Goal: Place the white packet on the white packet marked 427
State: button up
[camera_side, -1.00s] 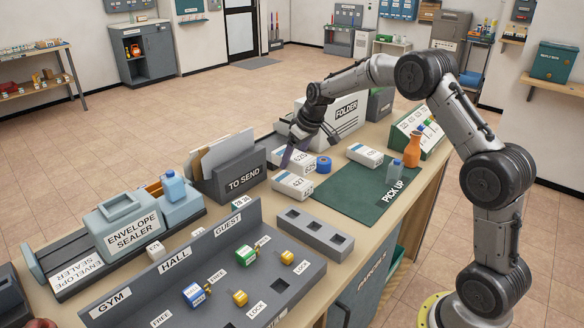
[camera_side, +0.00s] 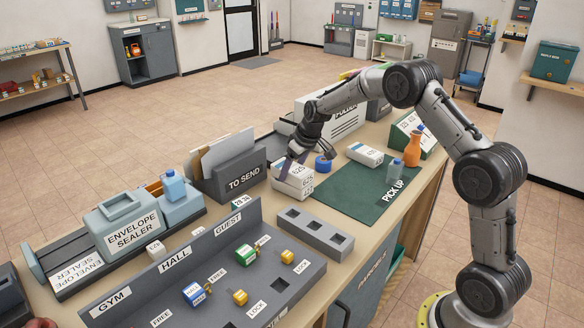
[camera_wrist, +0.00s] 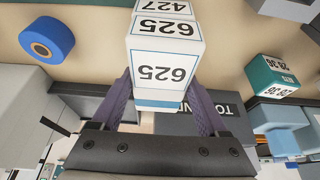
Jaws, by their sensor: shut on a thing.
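My gripper (camera_side: 292,160) is shut on the white packet marked 625 (camera_side: 296,170). In the wrist view its two purple fingers (camera_wrist: 164,92) press on either side of this packet (camera_wrist: 165,68). The white packet marked 427 (camera_side: 291,191) lies on the table directly under the held packet. Part of its 427 label shows in the wrist view (camera_wrist: 166,7). I see no clear gap between the two packets, but cannot tell whether the upper one fully rests on the lower.
A blue tape roll (camera_side: 323,164) stands close to the right. Another white packet (camera_side: 365,154) lies by the green pick-up mat (camera_side: 345,196). The grey TO SEND box (camera_side: 240,180) is close on the left. A grey tray with slots (camera_side: 316,234) lies in front.

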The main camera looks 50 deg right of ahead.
jog(key=o, duration=1.4)
jog(key=shift+r, duration=0.2)
jog(key=v, duration=1.3)
jog(key=s+a+r, duration=0.6)
jog(key=s+a, duration=0.1)
jog(key=s, duration=0.2)
jog(key=shift+t, duration=0.6)
jog(key=s+a, duration=0.2)
jog(key=s, duration=0.6)
jog(key=s+a+f, duration=0.1)
jog(key=s+a, duration=0.2)
jog(key=s, duration=0.6)
jog(key=s+a+f, duration=0.1)
jog(key=s+a, duration=0.2)
jog(key=s, duration=0.5)
jog(key=shift+s+f, duration=0.15)
jog(key=shift+f, duration=0.05)
